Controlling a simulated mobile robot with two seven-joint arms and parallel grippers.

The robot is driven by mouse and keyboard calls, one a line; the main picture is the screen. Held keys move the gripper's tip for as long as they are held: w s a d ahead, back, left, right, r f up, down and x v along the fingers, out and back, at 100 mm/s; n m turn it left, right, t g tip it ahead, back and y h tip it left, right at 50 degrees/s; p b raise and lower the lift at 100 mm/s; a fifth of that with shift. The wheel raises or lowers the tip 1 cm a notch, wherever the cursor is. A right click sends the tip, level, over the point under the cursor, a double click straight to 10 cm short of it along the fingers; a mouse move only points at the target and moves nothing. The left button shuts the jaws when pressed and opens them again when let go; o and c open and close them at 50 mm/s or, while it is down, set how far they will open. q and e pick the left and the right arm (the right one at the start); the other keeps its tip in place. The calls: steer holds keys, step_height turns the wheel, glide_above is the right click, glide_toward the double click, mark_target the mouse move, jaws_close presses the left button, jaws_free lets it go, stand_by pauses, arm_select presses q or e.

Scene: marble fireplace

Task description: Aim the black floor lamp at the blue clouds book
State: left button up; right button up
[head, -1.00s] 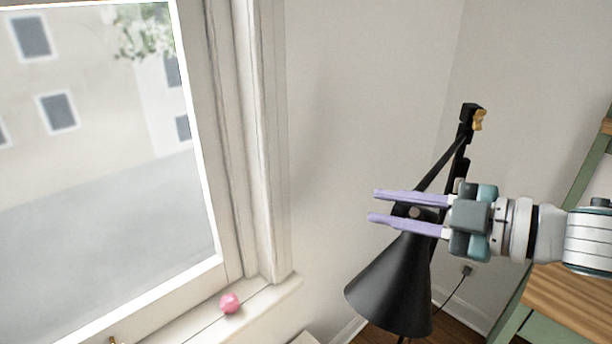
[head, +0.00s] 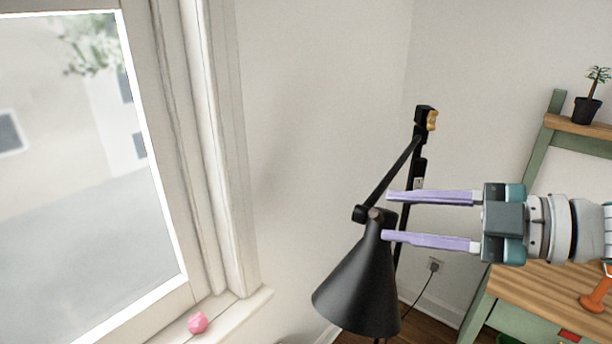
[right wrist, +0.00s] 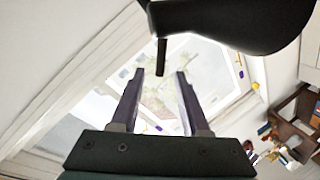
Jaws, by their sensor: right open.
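The black floor lamp (head: 362,287) stands in the corner by the window, its cone shade tilted downward and its thin arm rising to a joint with a tan knob. My right gripper (head: 386,216) is open, with its purple fingers pointing left at the top of the shade near the arm joint. In the right wrist view the open fingers (right wrist: 160,82) show with a thin black lamp part above and between their tips, and the dark shade (right wrist: 235,22) fills the upper right. I cannot tell whether they touch. The blue clouds book cannot be made out. My left gripper is out of view.
A window with a pink object (head: 198,322) on its sill is at left. A green and wooden desk (head: 545,290) stands at right, with a potted plant (head: 587,108) on its shelf and an orange object (head: 597,295).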

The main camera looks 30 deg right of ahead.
steer(key=shift+v, duration=1.3)
steer(key=s+a+f+m+g+h, duration=0.3)
steer(key=s+a+m+g+h, duration=0.15)
steer(key=s+a+m, duration=0.2)
steer(key=s+a+f+m+g+h, duration=0.3)
steer(key=s+a+m+g, duration=0.2)
steer(key=s+m, duration=0.25)
steer(key=w+p+v, duration=0.2)
steer(key=p+v, duration=0.7)
steer(key=w+r+p+v, duration=0.1)
steer(key=w+p+v, duration=0.1)
steer(key=p+v, duration=0.6)
steer(key=shift+a+r+p, duration=0.2)
steer(key=shift+r+p, duration=0.35)
steer(key=shift+p, duration=0.25)
